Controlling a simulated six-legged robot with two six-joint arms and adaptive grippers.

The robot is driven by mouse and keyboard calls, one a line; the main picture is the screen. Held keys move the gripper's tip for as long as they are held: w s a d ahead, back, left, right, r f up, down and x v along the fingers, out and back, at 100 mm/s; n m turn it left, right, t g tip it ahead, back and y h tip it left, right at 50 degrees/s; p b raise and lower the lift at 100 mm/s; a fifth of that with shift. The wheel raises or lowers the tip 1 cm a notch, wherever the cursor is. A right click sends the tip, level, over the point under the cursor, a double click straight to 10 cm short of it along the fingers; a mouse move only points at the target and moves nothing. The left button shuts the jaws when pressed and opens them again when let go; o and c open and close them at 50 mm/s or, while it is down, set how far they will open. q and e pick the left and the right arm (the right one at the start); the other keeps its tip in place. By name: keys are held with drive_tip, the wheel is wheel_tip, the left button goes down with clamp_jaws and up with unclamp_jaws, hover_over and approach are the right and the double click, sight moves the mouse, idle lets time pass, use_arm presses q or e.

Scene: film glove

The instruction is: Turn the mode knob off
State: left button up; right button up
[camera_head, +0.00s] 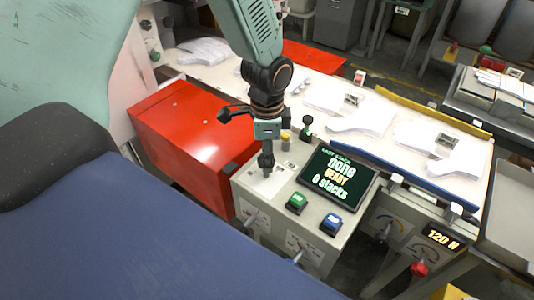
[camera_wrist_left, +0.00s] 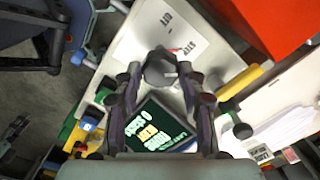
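The mode knob (camera_wrist_left: 159,70) is a dark round knob with a red mark beside it, on a white label (camera_wrist_left: 188,38) reading "CUT" and what looks like "STEP". My left gripper (camera_wrist_left: 160,76) is open, with its fingers on either side of the knob; I cannot tell whether they touch it. In the head view my left gripper (camera_head: 266,166) points down over the label (camera_head: 268,186) on the control box (camera_head: 262,213) and hides the knob. My right gripper is not in view.
Beside the label are a screen (camera_head: 338,178) reading "none READY 0 stacks", a green button (camera_head: 296,202) and a blue button (camera_head: 331,222). A small dark-topped post (camera_head: 307,127) stands behind. A red cabinet (camera_head: 190,130) is at left; a bench with glove stacks (camera_head: 362,113) lies behind.

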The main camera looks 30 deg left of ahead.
use_arm(q)
drive_tip(key=shift+s+a+f, duration=0.1)
drive_tip(key=shift+f, duration=0.05)
drive_tip(key=shift+c, duration=2.4)
drive_tip(key=n+p, duration=0.2)
drive_tip(key=shift+s+p, duration=0.15)
drive_tip(key=shift+p, duration=0.15)
drive_tip(key=n+p, duration=0.2)
drive_tip(key=n, duration=0.1)
drive_tip(key=n+p, duration=0.3)
drive_tip(key=n, duration=0.1)
drive_tip(key=shift+p, duration=0.4)
drive_tip(key=shift+n+p, duration=0.9)
drive_tip(key=shift+n, duration=0.6)
